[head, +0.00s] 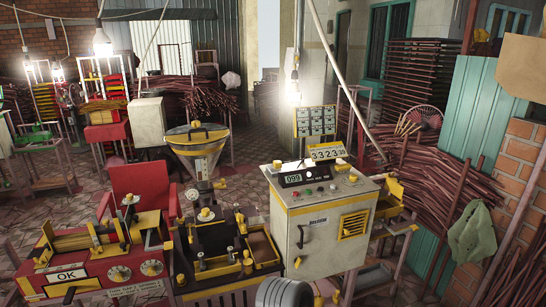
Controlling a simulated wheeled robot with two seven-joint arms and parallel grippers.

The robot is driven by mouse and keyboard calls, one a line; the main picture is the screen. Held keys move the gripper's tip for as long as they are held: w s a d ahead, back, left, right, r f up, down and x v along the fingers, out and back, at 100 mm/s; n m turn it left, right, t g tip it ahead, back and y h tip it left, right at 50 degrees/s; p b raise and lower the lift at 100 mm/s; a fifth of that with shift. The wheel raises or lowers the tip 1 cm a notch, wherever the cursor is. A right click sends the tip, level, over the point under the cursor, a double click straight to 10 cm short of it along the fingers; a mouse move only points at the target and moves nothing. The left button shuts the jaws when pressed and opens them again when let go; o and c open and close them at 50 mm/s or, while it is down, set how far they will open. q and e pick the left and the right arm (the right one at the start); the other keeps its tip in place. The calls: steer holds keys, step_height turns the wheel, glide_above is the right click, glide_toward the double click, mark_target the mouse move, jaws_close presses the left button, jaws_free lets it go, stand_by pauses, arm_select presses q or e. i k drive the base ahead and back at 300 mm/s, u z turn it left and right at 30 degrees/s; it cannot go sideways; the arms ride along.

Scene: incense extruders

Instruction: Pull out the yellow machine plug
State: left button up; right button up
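The yellow-trimmed machine has a dark bed with yellow fittings (222,262), a funnel-shaped hopper (197,155) behind it and a cream control cabinet (335,240) to its right. The cabinet has a yellow top edge, a yellow vent (353,224), a dark door handle and a lit display reading about 099. I cannot make out a plug or its cord for certain. Small yellow parts show low in front of the cabinet, too small to identify. Neither of my grippers is in view.
A red machine (100,255) with an OK label stands at left, close to the yellow one. A red chair (146,190) is behind. Bundles of incense sticks (440,185) and a green cloth (472,234) are at right. A grey ribbed cylinder (284,293) shows at the bottom edge.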

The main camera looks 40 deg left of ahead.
mark_target(278, 165)
steer(key=u, duration=0.9)
steer(key=i, duration=1.05)
steer(key=u, duration=1.1)
